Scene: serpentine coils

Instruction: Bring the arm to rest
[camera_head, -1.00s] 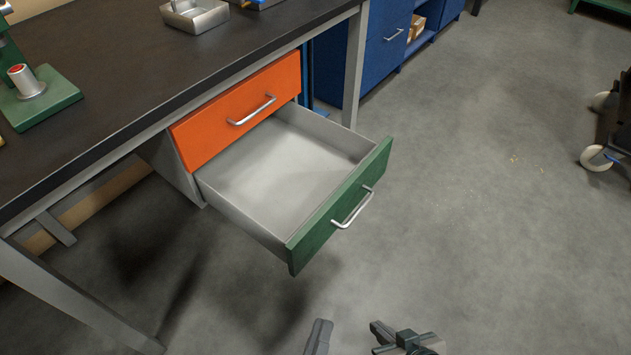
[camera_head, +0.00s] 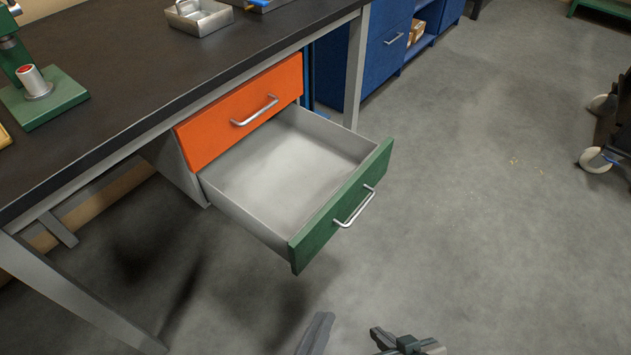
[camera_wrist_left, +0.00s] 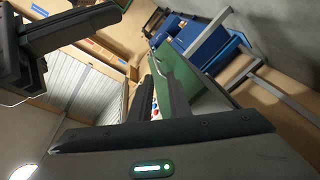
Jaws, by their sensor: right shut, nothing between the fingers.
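My left gripper (camera_head: 317,334) shows as a grey piece at the bottom edge of the head view, largely cut off. In the left wrist view its two dark fingers (camera_wrist_left: 160,88) lie close together, and I cannot tell whether they are shut; I see nothing held. My right gripper (camera_head: 400,341) is just to its right at the bottom edge, shut and empty. Both are over the floor in front of the open green-fronted drawer (camera_head: 341,214), apart from it. The drawer is empty and pulled well out.
An orange drawer (camera_head: 240,110) is shut above the open one, under the dark workbench (camera_head: 120,80). A green-based device (camera_head: 44,102) and a metal tray (camera_head: 198,18) stand on the bench. Blue cabinets (camera_head: 388,60) are behind. A wheeled cart (camera_head: 603,150) is at right; the floor between is clear.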

